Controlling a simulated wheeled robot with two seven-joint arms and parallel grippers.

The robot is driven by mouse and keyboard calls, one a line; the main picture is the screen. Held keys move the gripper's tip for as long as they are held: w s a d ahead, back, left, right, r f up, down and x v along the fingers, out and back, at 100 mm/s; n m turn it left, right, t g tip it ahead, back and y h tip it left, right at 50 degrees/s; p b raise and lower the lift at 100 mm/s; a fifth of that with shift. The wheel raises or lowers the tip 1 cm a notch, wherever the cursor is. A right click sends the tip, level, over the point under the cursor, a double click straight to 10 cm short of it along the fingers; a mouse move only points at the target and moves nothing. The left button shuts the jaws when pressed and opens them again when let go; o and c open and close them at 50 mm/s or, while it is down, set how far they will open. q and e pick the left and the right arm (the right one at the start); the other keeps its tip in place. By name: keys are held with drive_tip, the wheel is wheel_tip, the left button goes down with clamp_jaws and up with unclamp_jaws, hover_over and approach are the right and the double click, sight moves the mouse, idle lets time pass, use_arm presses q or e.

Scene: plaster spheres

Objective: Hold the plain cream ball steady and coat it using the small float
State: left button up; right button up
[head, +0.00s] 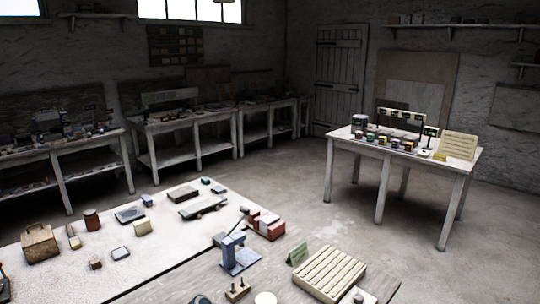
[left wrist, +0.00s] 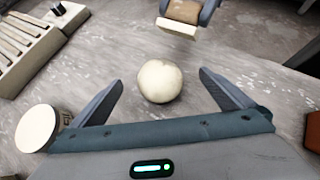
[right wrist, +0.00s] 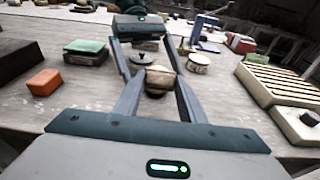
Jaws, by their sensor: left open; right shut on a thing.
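The plain cream ball (left wrist: 160,81) rests on the grey worktop in the left wrist view. My left gripper (left wrist: 158,84) is open, with one finger on each side of the ball and gaps between. My right gripper (right wrist: 158,80) is shut on the small float (right wrist: 160,76), a tan piece with a pale plate. The float also shows at the top of the left wrist view (left wrist: 178,26), apart from the ball. In the right wrist view my left gripper (right wrist: 142,48) faces mine from across the worktop. The head view shows neither ball nor float clearly.
A round pale-topped tub (left wrist: 38,128) stands beside my left gripper. A slatted rack (head: 330,272) and a cream block with a black knob (right wrist: 300,124) lie nearby. An orange block (right wrist: 43,82) and a green-topped box (right wrist: 86,52) stand left in the right wrist view.

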use_arm(q)
drive_tip(key=shift+a+r, duration=0.1)
drive_tip(key=shift+a, duration=0.1)
idle(0.4)
drive_tip(key=shift+v, duration=3.25)
drive_tip(key=shift+r, duration=0.1)
drive_tip(key=v, duration=1.2)
